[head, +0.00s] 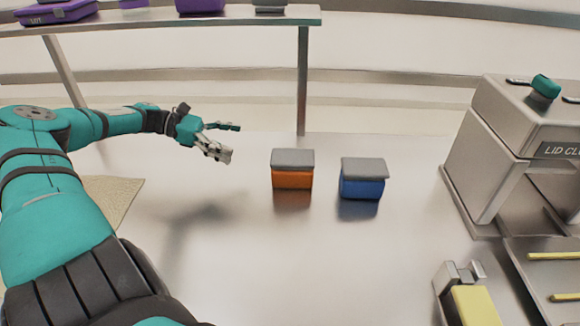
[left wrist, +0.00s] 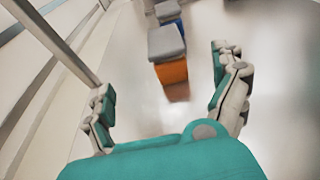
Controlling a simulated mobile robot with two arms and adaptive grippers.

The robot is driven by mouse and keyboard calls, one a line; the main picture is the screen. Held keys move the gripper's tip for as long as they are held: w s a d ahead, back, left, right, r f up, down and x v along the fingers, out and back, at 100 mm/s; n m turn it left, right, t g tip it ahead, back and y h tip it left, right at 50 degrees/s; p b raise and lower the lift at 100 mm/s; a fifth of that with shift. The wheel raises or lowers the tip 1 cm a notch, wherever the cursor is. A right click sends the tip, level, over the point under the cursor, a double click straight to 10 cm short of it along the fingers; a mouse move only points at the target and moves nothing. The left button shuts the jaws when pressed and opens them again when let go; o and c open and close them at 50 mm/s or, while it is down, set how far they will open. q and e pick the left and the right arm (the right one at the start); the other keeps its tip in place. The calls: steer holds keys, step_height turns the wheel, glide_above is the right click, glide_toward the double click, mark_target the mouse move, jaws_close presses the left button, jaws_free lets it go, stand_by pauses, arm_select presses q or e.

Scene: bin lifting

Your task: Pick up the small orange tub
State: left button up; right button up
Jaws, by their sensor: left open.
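The small orange tub (head: 291,179) with a grey lid stands upright on the metal table (head: 255,255), left of a blue tub (head: 362,186) with a grey lid. My left gripper (head: 228,141) is open and empty, above the table and to the left of the orange tub, apart from it. In the left wrist view the orange tub (left wrist: 171,70) lies ahead between the two spread fingers (left wrist: 165,95), with the blue tub (left wrist: 171,22) behind it. My right gripper is in neither view.
A raised shelf (head: 200,22) with purple containers (head: 55,12) runs along the back left, its leg (head: 302,85) standing behind the orange tub. A grey lid machine (head: 530,140) stands at the right. A yellow block (head: 473,306) is at the front right.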

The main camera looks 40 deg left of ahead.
arm_select(q)
steer(key=b, duration=0.1)
glide_toward(280, 156)
steer(key=w+d, duration=0.2)
steer(key=x, duration=0.3)
steer(key=shift+w+f, duration=0.4)
steer(key=shift+w+d, duration=0.2)
steer(key=shift+d, duration=0.25)
steer(key=p+x, duration=0.1)
steer(key=x, duration=0.3)
steer(key=shift+d+f, duration=0.25)
steer(key=shift+d, duration=0.05)
steer(key=shift+d+f, duration=0.1)
steer(key=shift+f, duration=0.05)
steer(key=c, duration=1.7)
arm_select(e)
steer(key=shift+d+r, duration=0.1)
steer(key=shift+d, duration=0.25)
